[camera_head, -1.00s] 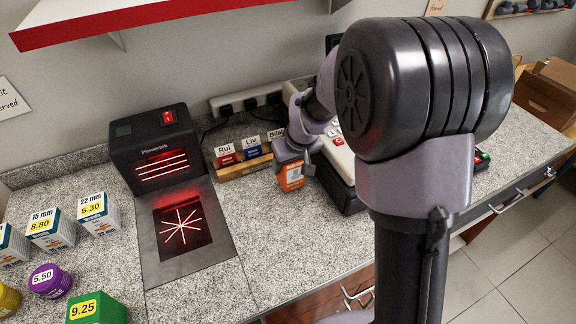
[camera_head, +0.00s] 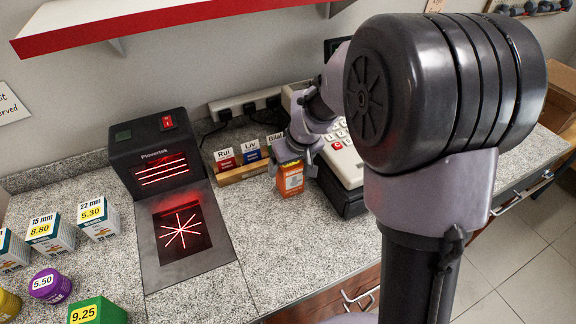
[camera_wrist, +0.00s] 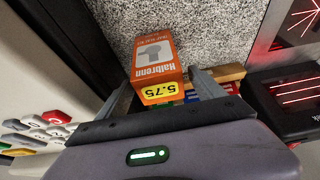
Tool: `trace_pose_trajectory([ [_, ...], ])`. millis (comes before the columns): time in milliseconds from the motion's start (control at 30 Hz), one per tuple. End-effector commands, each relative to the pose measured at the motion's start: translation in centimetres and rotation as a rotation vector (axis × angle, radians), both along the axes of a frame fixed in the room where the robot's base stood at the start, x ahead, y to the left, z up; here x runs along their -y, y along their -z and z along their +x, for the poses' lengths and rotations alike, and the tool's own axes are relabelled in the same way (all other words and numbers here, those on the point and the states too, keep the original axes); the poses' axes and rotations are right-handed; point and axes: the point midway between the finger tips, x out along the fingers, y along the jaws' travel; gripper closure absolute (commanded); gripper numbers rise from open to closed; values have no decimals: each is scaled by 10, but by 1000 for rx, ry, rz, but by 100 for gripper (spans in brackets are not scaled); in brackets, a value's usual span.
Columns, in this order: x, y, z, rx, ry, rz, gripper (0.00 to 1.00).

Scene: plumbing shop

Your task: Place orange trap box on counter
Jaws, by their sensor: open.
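The orange trap box (camera_head: 290,180) stands on the grey speckled counter (camera_head: 285,235), between the scanner and the cash register. Its orange and white front with a yellow 5.75 label shows in the wrist view (camera_wrist: 155,62). My gripper (camera_head: 297,160) is open at the top of the box. In the wrist view one finger is on each side of the box's near end (camera_wrist: 162,90). Whether a finger still touches the box I cannot tell.
The black scanner (camera_head: 150,150) with red beams is to the left. The cash register (camera_head: 345,165) is close on the right. Several priced boxes and tubs, including a green box (camera_head: 97,312), are at far left. The counter front is clear.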

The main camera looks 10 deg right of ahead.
Motion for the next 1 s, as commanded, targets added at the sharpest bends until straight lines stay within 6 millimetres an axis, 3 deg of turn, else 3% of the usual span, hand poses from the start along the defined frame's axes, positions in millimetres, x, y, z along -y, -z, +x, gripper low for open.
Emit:
trace_pose_trajectory([
  [33, 1, -21, -5, 4, 0, 0, 22],
  [100, 3, -40, -13, 4, 0, 0, 22],
  [433, 4, -93, -42, 9, 23, 12, 22],
  [533, -7, -131, -88, 32, 119, 72, 22],
  [600, -17, -155, -135, 44, 216, 135, 22],
  [700, -28, -171, -200, 56, 347, 226, 22],
  [800, -36, -172, -246, 59, 444, 299, 22],
  [900, -39, -168, -268, 59, 493, 335, 22],
  [1000, -39, -167, -272, 56, 507, 344, 22],
])
